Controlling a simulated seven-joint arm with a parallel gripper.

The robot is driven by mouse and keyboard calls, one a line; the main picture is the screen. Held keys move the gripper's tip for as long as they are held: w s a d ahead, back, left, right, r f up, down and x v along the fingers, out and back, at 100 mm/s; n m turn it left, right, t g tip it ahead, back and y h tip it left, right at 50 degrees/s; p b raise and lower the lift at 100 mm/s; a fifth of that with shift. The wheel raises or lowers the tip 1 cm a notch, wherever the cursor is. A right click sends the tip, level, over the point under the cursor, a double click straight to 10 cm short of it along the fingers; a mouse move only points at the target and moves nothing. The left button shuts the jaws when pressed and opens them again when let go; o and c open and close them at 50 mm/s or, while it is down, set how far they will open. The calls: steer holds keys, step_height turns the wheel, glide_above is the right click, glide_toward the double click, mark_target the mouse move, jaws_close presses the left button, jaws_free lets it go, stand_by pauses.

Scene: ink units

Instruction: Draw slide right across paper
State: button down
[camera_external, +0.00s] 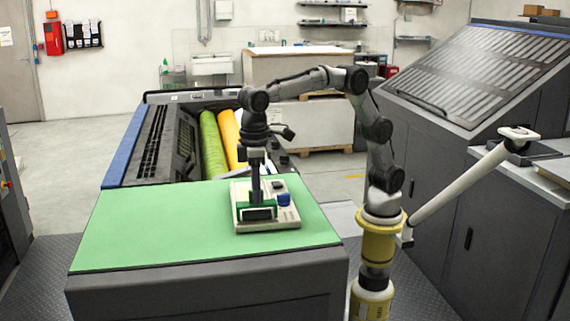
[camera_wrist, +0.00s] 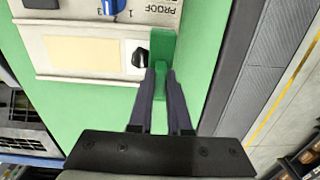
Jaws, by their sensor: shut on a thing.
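A cream proofing unit (camera_external: 284,217) lies flat on the green bench top. It carries a blue knob (camera_external: 284,200) and a dark knob (camera_external: 278,185). In the wrist view its panel (camera_wrist: 38,48) shows a pale yellow paper patch (camera_wrist: 82,54), the word PROOF, the blue knob (camera_wrist: 112,6) and a black knob (camera_wrist: 140,57). A green slide (camera_wrist: 161,47) stands at one end of the paper strip, beside the black knob. My gripper (camera_wrist: 161,74) points down over the unit and is shut on the slide's narrow grip. In the external view my gripper (camera_external: 256,199) partly hides the slide.
The green bench top (camera_external: 130,235) is clear to the left of the unit. Behind it is a press with green (camera_external: 210,135) and yellow (camera_external: 230,135) rollers. Dark cabinets (camera_external: 490,200) stand at the right, with a white tube (camera_external: 460,185) reaching across the gap.

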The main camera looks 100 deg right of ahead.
steer(key=d, duration=1.8)
steer(key=shift+s+d, duration=0.25)
steer(key=shift+s, duration=0.15)
steer(key=c, duration=0.9)
jaws_free()
steer(key=shift+o, duration=0.2)
step_height(320, 180, up, 14)
